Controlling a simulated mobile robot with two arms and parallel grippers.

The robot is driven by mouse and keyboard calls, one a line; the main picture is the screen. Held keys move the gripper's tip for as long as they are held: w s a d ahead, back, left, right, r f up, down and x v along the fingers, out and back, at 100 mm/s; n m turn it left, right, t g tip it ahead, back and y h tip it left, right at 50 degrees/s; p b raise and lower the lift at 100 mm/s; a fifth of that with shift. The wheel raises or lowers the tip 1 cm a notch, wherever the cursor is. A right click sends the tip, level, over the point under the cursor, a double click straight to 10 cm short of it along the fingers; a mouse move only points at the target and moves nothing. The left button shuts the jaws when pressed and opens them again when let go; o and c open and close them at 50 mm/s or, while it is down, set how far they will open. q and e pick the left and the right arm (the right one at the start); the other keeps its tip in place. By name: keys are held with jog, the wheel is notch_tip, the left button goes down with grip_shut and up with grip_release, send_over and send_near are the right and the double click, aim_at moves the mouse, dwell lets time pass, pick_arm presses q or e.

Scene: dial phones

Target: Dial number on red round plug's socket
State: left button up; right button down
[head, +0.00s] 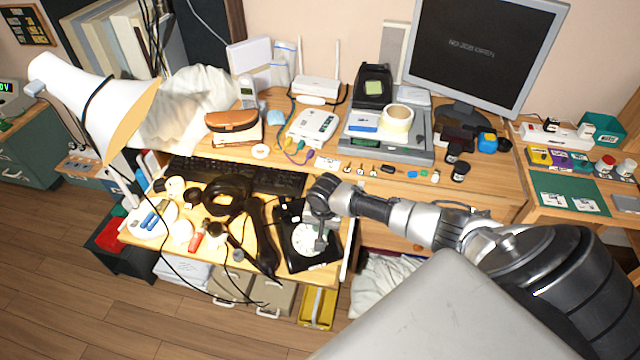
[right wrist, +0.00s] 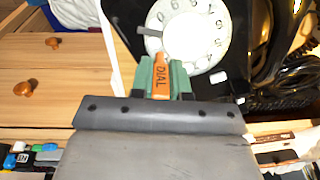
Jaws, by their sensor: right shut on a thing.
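A black rotary phone (head: 292,262) lies on the front of the desk, its white numbered dial (head: 303,240) facing up. The dial also fills the top of the right wrist view (right wrist: 205,52). My right gripper (head: 320,243) is over the dial's right part. Its green fingers are shut on an orange tool marked DIAL (right wrist: 160,80), whose tip is at the dial's edge; contact cannot be told. Small coloured plugs and cables (head: 298,152) lie near a white socket box (head: 314,126). I cannot make out a red round plug. My left gripper is out of view.
A black handset (head: 263,240) lies left of the phone, beside coiled black cable (head: 226,196). A keyboard (head: 275,181) lies behind. A white lamp (head: 95,85) leans over the crowded left side. A monitor (head: 484,50) stands at the back right.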

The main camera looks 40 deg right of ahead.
jog(key=shift+s, duration=0.1)
jog(key=shift+s+a+f+p, duration=0.1)
jog(key=shift+s+p, duration=0.2)
jog(key=shift+p, duration=0.25)
jog(key=shift+s+f, duration=0.15)
jog(key=shift+f, duration=0.05)
jog(key=shift+s+a+p, duration=0.2)
jog(key=shift+p, duration=0.2)
jog(key=shift+s+r+p, duration=0.15)
jog(key=shift+r+p, duration=0.4)
jog(key=shift+p, duration=0.25)
jog(key=shift+s+a+r+p, duration=0.1)
jog(key=shift+s+r+p, duration=0.15)
jog(key=shift+p, duration=0.25)
jog(key=shift+w, duration=0.1)
